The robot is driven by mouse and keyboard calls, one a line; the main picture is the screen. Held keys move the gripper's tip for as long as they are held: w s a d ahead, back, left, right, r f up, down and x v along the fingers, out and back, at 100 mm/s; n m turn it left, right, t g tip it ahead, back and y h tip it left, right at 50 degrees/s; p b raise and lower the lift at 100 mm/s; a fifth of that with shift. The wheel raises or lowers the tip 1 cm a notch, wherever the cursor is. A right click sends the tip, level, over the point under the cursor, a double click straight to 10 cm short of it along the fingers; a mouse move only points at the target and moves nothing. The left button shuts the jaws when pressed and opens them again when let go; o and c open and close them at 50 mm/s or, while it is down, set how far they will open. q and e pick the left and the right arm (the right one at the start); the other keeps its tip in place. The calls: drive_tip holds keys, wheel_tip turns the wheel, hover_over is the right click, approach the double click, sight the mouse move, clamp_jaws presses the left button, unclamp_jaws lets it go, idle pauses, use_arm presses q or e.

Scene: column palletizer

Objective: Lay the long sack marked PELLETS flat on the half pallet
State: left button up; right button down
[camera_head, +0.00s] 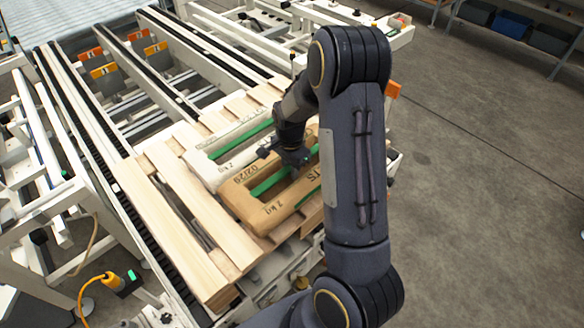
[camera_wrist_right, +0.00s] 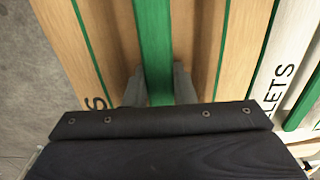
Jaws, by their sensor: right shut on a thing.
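A long tan sack (camera_head: 250,207) with green bands and black print, part of it reading "TS", lies flat at the right side of the wooden pallet (camera_head: 178,188). My right gripper (camera_head: 294,164) is above it. In the right wrist view, the gripper's two fingers (camera_wrist_right: 157,88) are shut on the raised green strip along the middle of the tan sack (camera_wrist_right: 112,40). The fingertips and the sack's underside are hidden. A white sack (camera_head: 206,170) with a green band lies beside it; in the right wrist view, its print ends in "LETS" (camera_wrist_right: 282,85). My left gripper is out of view.
The pallet's left slats are bare. The pallet sits on a conveyor with pale rails (camera_head: 105,135) and orange brackets (camera_head: 104,70). A yellow cable (camera_head: 88,284) and connector are at lower left. Concrete floor (camera_head: 480,190) is open on the right, with shelved bins (camera_head: 512,24) behind.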

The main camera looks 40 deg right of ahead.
drive_tip(key=shift+w+d+f, duration=0.1)
drive_tip(key=shift+w+f, duration=0.05)
drive_tip(key=shift+w, duration=0.15)
drive_tip(key=shift+f, duration=1.6)
drive_tip(key=shift+f, duration=0.15)
drive_tip(key=c, duration=1.2)
unclamp_jaws()
drive_tip(key=shift+f, duration=0.1)
wheel_tip(320, 180, up, 12)
drive_tip(key=shift+s+r, duration=0.1)
drive_tip(key=shift+r, duration=0.05)
drive_tip(key=s+a+r+n+t+y, duration=0.2)
drive_tip(key=s+a+r+n, duration=0.3)
drive_tip(key=s, duration=0.5)
drive_tip(key=s+a+r+n+t+y, duration=0.1)
drive_tip(key=s+a+r+n+t, duration=0.2)
drive_tip(key=s+a+r+n, duration=0.3)
drive_tip(key=s+a+n, duration=0.4)
drive_tip(key=s+a, duration=0.1)
drive_tip(key=shift+a+r+t+y, duration=0.25)
drive_tip(key=shift+a+t+y, duration=0.05)
drive_tip(key=shift+a+y, duration=0.1)
